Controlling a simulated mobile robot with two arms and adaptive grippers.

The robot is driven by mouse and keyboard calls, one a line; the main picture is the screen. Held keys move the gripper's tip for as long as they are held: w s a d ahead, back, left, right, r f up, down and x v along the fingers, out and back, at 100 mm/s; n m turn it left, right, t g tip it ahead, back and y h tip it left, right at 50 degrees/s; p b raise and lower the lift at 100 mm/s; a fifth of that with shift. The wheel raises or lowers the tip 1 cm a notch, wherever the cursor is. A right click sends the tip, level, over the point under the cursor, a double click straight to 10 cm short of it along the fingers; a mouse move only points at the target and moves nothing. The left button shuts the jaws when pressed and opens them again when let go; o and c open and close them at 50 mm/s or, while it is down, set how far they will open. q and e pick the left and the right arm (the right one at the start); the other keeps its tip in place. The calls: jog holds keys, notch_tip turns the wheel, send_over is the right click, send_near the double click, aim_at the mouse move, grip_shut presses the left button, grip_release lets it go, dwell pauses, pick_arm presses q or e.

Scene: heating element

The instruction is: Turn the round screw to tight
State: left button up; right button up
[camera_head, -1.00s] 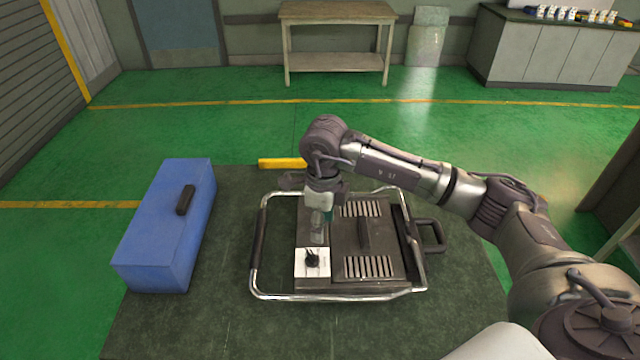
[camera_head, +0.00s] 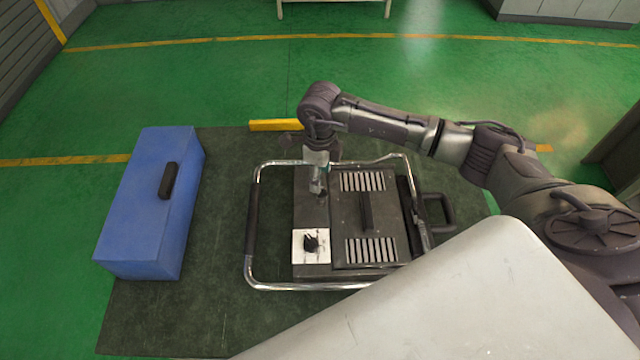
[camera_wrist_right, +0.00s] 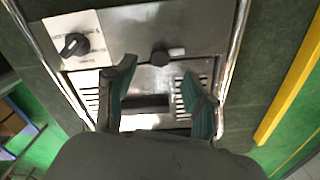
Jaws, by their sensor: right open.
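The heating element is a dark metal box (camera_head: 345,262) in a chrome tube frame with slatted vents. A small dark round screw (camera_wrist_right: 160,57) stands on its flat top strip in the right wrist view. A black knob (camera_wrist_right: 75,45) on a white plate is left of it; it also shows in the head view (camera_head: 311,242). My right gripper (camera_head: 318,188) points down over the strip, behind the knob plate. In the right wrist view its green-padded fingers (camera_wrist_right: 160,72) are spread, with nothing held. The screw shows just beyond the fingertips; contact cannot be told. My left gripper is out of view.
A blue toolbox (camera_head: 150,210) stands left of the heater on the dark mat (camera_head: 215,310). A yellow bar (camera_head: 275,125) lies behind the heater. The chrome frame (camera_head: 250,268) rings the box.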

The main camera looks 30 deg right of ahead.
aim_at(322, 192)
notch_tip(322, 192, down, 5)
jog(key=shift+r+p, duration=0.15)
jog(key=shift+p, duration=0.3)
jog(key=shift+f, duration=0.75)
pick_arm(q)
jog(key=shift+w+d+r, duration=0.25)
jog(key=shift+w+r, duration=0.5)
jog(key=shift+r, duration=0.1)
pick_arm(e)
jog(key=shift+f, duration=0.1)
jog(key=shift+c, duration=0.2)
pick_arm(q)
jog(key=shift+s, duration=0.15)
pick_arm(e)
grip_shut()
